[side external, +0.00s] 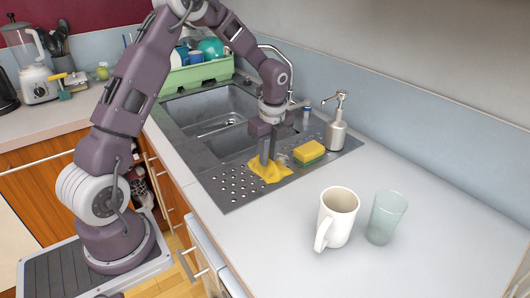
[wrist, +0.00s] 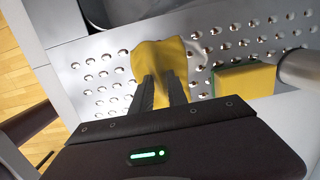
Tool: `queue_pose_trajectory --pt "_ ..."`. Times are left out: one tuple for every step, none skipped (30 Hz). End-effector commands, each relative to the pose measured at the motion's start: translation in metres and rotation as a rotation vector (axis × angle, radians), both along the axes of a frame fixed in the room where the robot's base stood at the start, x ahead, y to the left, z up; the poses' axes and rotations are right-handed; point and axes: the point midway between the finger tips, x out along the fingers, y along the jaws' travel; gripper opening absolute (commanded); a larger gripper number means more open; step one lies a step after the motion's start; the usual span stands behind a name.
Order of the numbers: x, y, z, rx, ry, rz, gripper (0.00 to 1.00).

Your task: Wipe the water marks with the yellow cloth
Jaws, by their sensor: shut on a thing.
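The yellow cloth (side external: 270,171) lies bunched on the perforated steel drainboard (side external: 228,188) beside the sink. My gripper (side external: 268,158) points down at it, and its fingers are shut on the cloth. In the wrist view the cloth (wrist: 158,62) spreads out beyond the fingertips (wrist: 160,80) and covers some of the holes. A small whitish patch (wrist: 197,50) shows at the cloth's right edge in the wrist view; I cannot tell whether it is a water mark. Any marks under the cloth are hidden.
A yellow and green sponge (side external: 309,152) sits just right of the cloth, with a soap dispenser (side external: 336,125) behind it. A white mug (side external: 338,215) and a glass (side external: 386,217) stand on the counter in front. The sink basin (side external: 212,118) and green dish rack (side external: 198,75) are behind.

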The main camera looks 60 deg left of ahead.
Motion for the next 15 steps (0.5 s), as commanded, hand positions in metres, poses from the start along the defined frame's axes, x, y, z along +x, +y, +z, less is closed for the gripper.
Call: queue_pose_trajectory --pt "0.000 -0.004 0.000 0.000 0.000 -0.001 0.00" --pt "0.000 -0.005 0.001 0.000 0.000 0.000 0.00" --pt "0.000 -0.006 0.001 0.000 -0.001 0.000 0.00" --pt "0.000 -0.006 0.001 0.000 -0.001 0.001 0.00" --pt "0.000 -0.005 0.001 0.000 -0.001 0.001 0.00" --pt "0.000 -0.005 0.001 0.000 -0.001 0.001 0.00" --pt "0.000 -0.005 0.001 0.000 -0.001 0.001 0.00" --pt "0.000 -0.005 0.001 0.000 -0.001 0.001 0.00" --pt "0.000 -0.005 0.002 0.000 -0.002 0.001 0.00" --pt "0.000 -0.005 0.003 0.000 -0.002 0.001 0.00" --pt "0.001 -0.005 0.006 0.001 -0.003 0.001 0.00" --pt "0.001 -0.005 0.012 0.002 -0.004 0.001 0.00" --pt "0.001 -0.005 0.016 0.002 -0.005 0.000 0.00" --pt "0.001 -0.004 0.020 0.002 -0.004 0.001 0.00" --pt "0.001 -0.005 0.025 0.001 -0.004 0.001 0.00"
